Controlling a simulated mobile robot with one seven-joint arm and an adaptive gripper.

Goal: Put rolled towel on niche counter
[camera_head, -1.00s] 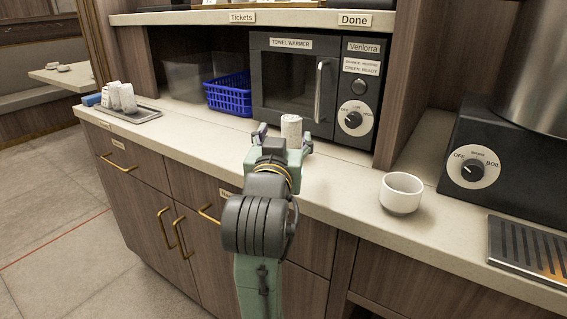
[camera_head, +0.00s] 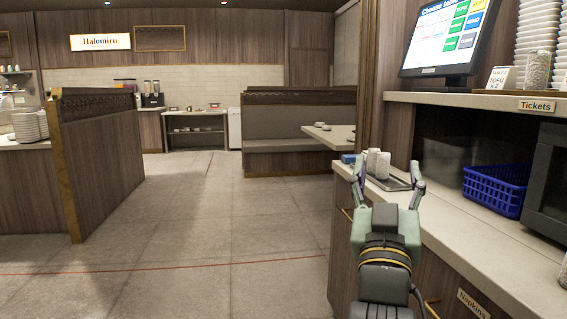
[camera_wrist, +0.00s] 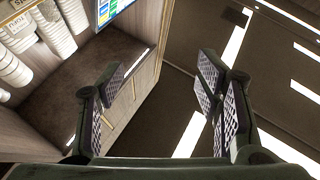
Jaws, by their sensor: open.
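My gripper (camera_head: 386,172) is open and empty, its two fingers spread apart. It is above the near edge of the niche counter (camera_head: 447,217). The wrist view shows nothing between the open fingers (camera_wrist: 160,78). The rolled towel, a white upright roll in the earlier head view, is not in view now. White upright objects (camera_head: 377,163) stand on a small tray (camera_head: 398,184) at the far end of the counter, just beyond the fingers in the picture; I cannot tell what they are.
A blue basket (camera_head: 497,190) and the dark towel warmer (camera_head: 548,185) stand at the right under a shelf (camera_head: 470,98). The shelf carries a screen (camera_head: 445,35) and stacked white dishes (camera_head: 537,35). Open floor (camera_head: 220,230) lies to the left; booth seating (camera_head: 290,125) is behind.

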